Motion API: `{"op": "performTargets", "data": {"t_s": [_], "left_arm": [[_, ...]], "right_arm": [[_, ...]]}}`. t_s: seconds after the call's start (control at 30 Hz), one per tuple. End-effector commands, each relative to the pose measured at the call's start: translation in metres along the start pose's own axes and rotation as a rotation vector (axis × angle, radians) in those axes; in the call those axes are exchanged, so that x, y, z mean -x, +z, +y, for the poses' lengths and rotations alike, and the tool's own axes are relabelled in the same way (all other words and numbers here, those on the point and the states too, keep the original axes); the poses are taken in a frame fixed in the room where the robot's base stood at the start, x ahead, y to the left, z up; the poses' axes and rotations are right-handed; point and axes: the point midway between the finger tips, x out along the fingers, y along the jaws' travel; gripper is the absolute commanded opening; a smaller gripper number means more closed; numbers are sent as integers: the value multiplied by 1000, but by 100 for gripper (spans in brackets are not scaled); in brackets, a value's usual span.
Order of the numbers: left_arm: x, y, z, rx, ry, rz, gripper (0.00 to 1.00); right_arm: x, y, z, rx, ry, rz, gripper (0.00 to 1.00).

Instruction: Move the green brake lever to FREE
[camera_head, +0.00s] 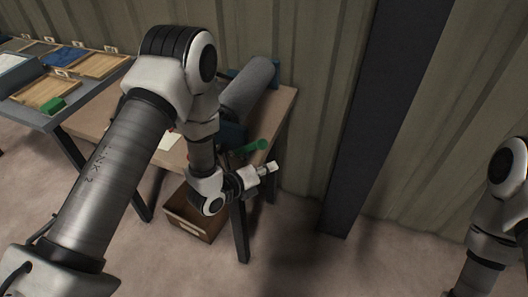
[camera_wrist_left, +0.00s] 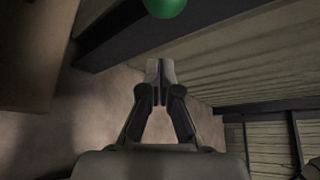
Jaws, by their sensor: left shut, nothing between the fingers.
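The green brake lever (camera_head: 249,147) sticks out to the right from a dark blue machine (camera_head: 233,135) at the right end of the wooden table. Its round knob (camera_wrist_left: 165,6) shows at the top edge of the left wrist view. My left gripper (camera_head: 271,167) is shut and empty, a little below and to the right of the knob, apart from it in the wrist view, where its fingertips (camera_wrist_left: 160,68) meet. My arm hides much of the machine and the lever's base. No FREE mark is readable. My right gripper is out of view; only part of that arm shows.
The wooden table (camera_head: 284,102) stands against a ribbed wall with a dark post (camera_head: 375,120). A grey cylinder (camera_head: 250,86) lies at its back. A brown box (camera_head: 190,218) is on the floor below. Trays (camera_head: 100,66) stand on the left table. Floor at right is open.

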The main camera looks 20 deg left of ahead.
Motion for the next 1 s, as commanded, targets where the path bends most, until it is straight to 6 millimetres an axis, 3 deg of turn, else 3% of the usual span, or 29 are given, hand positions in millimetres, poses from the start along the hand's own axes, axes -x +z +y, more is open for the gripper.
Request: {"op": "performTargets", "data": {"t_s": [0.1,0.2,0.33,1.0], "left_arm": [[-20,6,-3,1,0,-3,0],[-10,25,-3,4,2,-5,0],[-7,36,-1,2,1,-2,0],[-4,43,-1,41,-23,-2,0]], "right_arm": [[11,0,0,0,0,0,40],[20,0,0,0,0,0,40],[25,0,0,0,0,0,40],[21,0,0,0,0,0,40]]}}
